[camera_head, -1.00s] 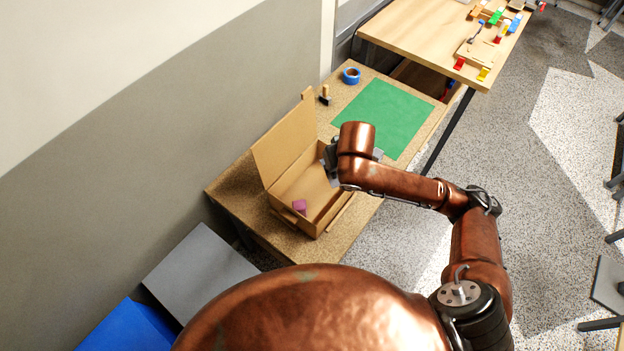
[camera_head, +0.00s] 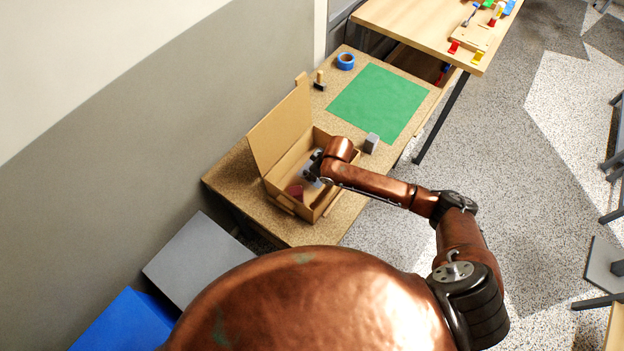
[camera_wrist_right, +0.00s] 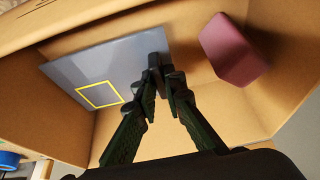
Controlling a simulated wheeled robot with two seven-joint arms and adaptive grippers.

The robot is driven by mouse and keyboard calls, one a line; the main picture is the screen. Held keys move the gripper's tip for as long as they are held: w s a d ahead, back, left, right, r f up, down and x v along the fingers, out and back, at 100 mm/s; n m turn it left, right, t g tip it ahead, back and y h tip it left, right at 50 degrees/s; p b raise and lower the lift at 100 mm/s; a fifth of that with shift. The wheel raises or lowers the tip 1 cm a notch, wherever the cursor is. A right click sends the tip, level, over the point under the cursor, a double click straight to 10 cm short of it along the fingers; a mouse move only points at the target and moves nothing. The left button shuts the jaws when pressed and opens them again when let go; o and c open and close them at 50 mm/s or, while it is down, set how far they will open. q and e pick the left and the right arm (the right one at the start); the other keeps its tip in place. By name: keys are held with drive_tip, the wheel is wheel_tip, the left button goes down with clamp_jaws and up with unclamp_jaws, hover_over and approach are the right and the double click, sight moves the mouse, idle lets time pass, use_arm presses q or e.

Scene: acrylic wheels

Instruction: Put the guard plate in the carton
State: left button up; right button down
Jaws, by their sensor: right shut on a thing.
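The guard plate (camera_wrist_right: 110,62) is a thin grey sheet with a yellow square outline, seen in the right wrist view. My right gripper (camera_wrist_right: 158,66) is shut on its edge. The open cardboard carton (camera_head: 281,124) stands on the brown table with its tall flap up at the back. In the head view my right gripper (camera_head: 315,168) is inside the carton's opening, and the arm hides part of the plate. The plate appears within the carton walls; I cannot tell whether it touches the floor. My left gripper is not in view.
A purple block (camera_wrist_right: 233,50) is in the carton beside the plate. A grey block (camera_head: 371,143) stands near the green mat (camera_head: 378,103). Blue tape (camera_head: 345,61) and a stamp-like item (camera_head: 320,81) are behind. A wooden table (camera_head: 425,30) adjoins at the back.

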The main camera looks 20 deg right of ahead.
wheel_tip(320, 180, down, 3)
drive_tip(key=shift+s+f, duration=0.1)
drive_tip(key=shift+s, duration=0.05)
drive_tip(key=shift+f, duration=0.15)
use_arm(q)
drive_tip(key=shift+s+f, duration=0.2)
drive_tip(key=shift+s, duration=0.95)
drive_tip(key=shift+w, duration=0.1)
use_arm(e)
drive_tip(key=c, duration=2)
unclamp_jaws()
drive_tip(key=shift+f, duration=0.1)
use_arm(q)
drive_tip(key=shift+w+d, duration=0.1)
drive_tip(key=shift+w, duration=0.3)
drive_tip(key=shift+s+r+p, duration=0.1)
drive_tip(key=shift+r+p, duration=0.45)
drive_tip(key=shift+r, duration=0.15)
use_arm(e)
drive_tip(key=v, duration=1.2)
